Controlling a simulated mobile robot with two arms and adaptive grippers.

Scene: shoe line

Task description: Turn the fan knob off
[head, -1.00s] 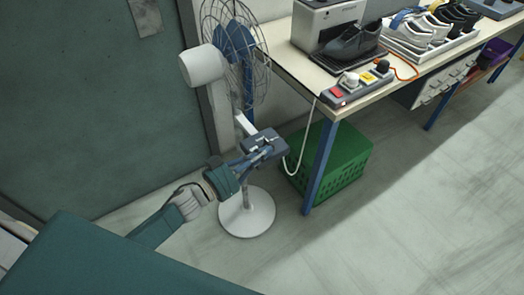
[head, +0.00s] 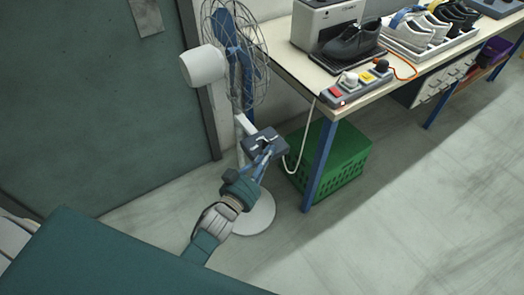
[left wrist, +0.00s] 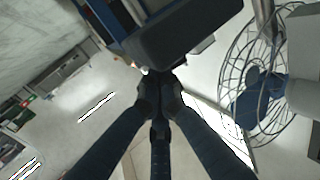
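The white pedestal fan has a wire cage (head: 245,60) and a round base (head: 255,214). Its dark grey control box (head: 265,141) sits on the pole. The box also shows close up in the left wrist view (left wrist: 190,32), at the top. My left gripper (head: 262,160) is just below and in front of the box. In the left wrist view its dark fingers (left wrist: 161,88) meet at the tips, close under the box edge. I cannot make out the knob, nor whether the fingertips touch it. My right gripper is out of view.
A workbench (head: 283,62) with a blue leg (head: 320,165) stands right of the fan. A power strip (head: 356,84) lies on its corner, and a white cable hangs down. A green crate (head: 345,165) is under it. Open floor lies to the right.

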